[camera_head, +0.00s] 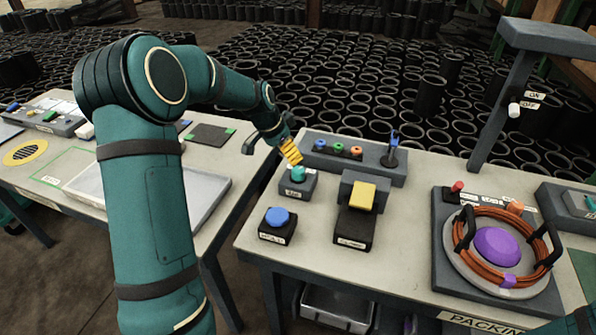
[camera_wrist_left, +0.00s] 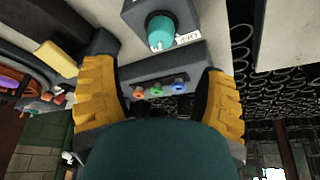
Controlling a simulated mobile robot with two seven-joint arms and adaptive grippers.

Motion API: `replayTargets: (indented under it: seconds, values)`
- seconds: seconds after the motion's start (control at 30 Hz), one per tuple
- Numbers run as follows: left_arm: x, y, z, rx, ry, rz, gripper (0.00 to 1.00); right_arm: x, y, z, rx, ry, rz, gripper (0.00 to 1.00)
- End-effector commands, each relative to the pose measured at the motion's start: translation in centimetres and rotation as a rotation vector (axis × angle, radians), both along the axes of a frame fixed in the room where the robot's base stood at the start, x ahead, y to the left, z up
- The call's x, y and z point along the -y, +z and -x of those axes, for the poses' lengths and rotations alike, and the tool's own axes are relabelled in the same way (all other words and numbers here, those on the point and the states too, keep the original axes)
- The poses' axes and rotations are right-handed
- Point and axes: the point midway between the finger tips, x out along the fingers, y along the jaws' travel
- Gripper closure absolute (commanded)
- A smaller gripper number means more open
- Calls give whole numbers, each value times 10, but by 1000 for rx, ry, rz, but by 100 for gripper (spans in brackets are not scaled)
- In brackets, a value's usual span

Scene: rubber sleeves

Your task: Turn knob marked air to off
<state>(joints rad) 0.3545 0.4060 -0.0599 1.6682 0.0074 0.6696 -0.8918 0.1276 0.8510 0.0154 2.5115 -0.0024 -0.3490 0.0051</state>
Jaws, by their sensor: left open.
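The teal knob (camera_head: 298,173) stands on a small dark box with a white label, near the left edge of the packing table; the label is too small to read surely. In the left wrist view the teal knob (camera_wrist_left: 160,30) sits ahead of the fingers, with a partly legible white label beside it. My left gripper (camera_head: 290,151) is just above and behind the knob, apart from it. In the wrist view its yellow fingers (camera_wrist_left: 158,98) are spread wide with nothing between them. My right gripper is not in view.
A blue button (camera_head: 277,217) and a yellow-topped clamp block (camera_head: 362,197) stand close in front and to the right. A rail with coloured knobs (camera_head: 337,149) is behind. A coil fixture with a purple dome (camera_head: 497,247) is farther right. Bare tabletop (camera_head: 408,205) lies between.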

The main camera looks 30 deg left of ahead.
Motion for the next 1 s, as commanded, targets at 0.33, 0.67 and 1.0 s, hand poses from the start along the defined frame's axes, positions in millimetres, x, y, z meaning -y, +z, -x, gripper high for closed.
replayTargets:
  seconds: [0.33,0.67,1.0]
  values:
    - [11,-65,-24,-2,-1,1,28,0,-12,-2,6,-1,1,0]
    - [16,-95,-36,0,0,-1,28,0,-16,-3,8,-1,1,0]
    - [16,-96,-37,1,0,0,30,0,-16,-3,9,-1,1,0]
